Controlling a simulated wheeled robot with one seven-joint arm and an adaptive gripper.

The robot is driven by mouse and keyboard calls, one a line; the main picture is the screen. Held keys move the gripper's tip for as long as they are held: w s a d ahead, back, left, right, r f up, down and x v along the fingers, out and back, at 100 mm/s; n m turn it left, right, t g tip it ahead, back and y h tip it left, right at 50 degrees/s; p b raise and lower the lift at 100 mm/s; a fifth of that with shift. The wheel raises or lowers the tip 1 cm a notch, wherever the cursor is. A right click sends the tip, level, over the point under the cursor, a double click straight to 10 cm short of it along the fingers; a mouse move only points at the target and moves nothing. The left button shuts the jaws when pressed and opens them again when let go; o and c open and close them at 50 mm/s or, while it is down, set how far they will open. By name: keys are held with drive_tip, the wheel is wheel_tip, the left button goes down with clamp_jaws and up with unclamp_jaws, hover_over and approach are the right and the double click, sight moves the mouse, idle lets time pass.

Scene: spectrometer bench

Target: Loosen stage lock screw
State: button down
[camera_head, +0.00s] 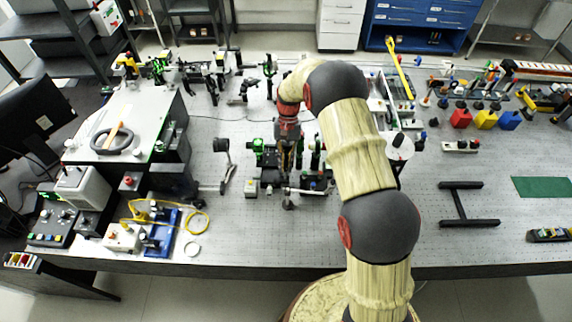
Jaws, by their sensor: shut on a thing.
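My gripper (287,168) points down among the optics near the middle of the bench. It is shut on a small part of the stage assembly, apparently the stage lock screw, which is too small and too covered by the fingers to make out. The stage assembly (316,184) is a dark group of mounts and posts with green-ringed optics (258,146) at its left. My arm arches over from the front and hides part of the bench right of the stage.
A black H-shaped frame (461,204) lies at the right. The perforated bench (300,235) is clear in front of the stage.

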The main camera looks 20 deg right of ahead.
drive_tip(key=c, duration=1.8)
unclamp_jaws()
drive_tip(key=v, duration=1.2)
